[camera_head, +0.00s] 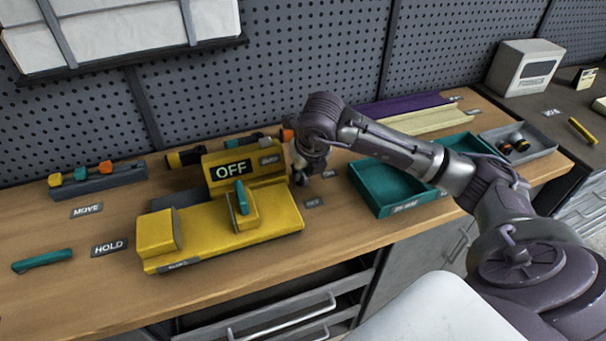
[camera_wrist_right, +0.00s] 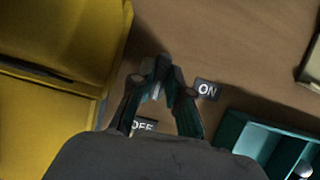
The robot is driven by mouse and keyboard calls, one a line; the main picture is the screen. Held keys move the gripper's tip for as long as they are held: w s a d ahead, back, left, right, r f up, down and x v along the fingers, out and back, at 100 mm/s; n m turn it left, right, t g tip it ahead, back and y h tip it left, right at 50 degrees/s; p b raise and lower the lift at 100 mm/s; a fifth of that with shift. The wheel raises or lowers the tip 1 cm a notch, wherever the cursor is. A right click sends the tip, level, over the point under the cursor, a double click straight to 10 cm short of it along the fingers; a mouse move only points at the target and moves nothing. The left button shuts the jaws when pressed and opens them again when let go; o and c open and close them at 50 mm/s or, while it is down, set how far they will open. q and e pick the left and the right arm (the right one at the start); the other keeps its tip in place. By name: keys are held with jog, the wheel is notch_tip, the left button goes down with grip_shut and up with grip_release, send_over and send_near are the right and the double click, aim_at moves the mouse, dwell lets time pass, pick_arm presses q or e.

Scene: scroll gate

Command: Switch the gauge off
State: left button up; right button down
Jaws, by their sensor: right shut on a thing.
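The yellow gauge device (camera_head: 280,220) stands on the wooden bench, with a raised display (camera_head: 234,170) reading "OFF" and a teal lever (camera_head: 242,197) on its front block. An "ON" label (camera_wrist_right: 207,90) and an "OFF" label (camera_wrist_right: 143,126) lie on the bench beside it. My right gripper (camera_head: 301,175) is down at the bench just right of the device. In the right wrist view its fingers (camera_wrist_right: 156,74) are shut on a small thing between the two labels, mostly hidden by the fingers. My left gripper is not in view.
A teal tray (camera_head: 385,205) is close on the right, with a grey tray (camera_head: 535,150) holding dark round parts beyond. A rack of coloured pieces (camera_head: 97,183) and a loose teal bar (camera_head: 42,261) are left. A pegboard (camera_head: 300,60) closes off the back.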

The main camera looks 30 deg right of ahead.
jog(key=shift+r+m, duration=0.15)
jog(key=shift+m, duration=0.25)
jog(key=c, duration=1.1)
grip_release()
jog(key=v, duration=1.2)
jog(key=shift+w+a, duration=0.1)
jog(key=shift+a, duration=0.05)
